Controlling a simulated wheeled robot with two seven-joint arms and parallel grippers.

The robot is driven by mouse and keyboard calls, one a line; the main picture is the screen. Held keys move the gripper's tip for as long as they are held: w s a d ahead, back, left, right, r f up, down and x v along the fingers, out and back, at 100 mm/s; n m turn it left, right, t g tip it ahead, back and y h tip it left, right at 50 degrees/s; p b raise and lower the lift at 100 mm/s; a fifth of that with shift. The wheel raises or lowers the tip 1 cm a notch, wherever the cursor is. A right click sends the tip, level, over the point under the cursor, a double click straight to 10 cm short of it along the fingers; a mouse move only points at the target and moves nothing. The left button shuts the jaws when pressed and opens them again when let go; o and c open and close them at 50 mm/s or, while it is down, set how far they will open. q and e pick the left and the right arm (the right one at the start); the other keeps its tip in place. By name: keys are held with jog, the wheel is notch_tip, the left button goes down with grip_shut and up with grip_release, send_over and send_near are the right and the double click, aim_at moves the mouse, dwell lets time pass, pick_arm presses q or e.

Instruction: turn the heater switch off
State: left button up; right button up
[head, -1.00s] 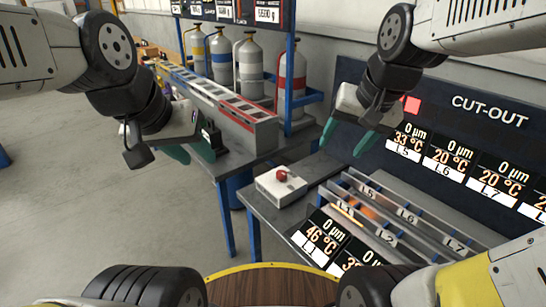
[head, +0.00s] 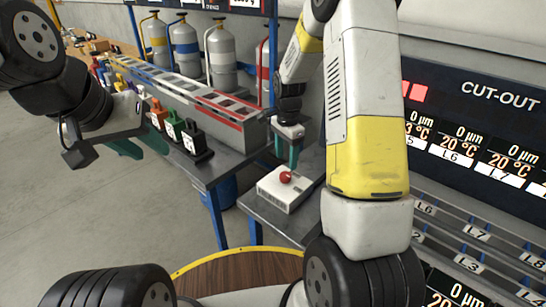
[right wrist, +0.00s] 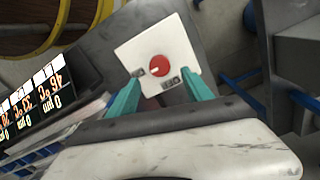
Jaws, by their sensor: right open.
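The heater switch is a white box with a red knob (head: 286,177) on its top, standing on the grey bench. In the right wrist view the white box (right wrist: 185,45) lies just beyond the fingertips, with the red knob (right wrist: 159,66) in its middle and two small dark labels too small to read. My right gripper (head: 287,158) is open, pointing down above the box; its teal fingers (right wrist: 160,97) are spread on the near side of the knob. No contact with the knob can be made out. My left gripper (head: 140,148) is open and empty, away to the left.
The cut-out display panel (head: 470,125) and labelled slots (head: 470,232) lie right, partly hidden by my right arm.

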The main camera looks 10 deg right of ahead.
aim_at(286, 175)
notch_tip(286, 175, down, 6)
jog(key=shift+f, duration=0.2)
grip_shut()
dwell(0.4)
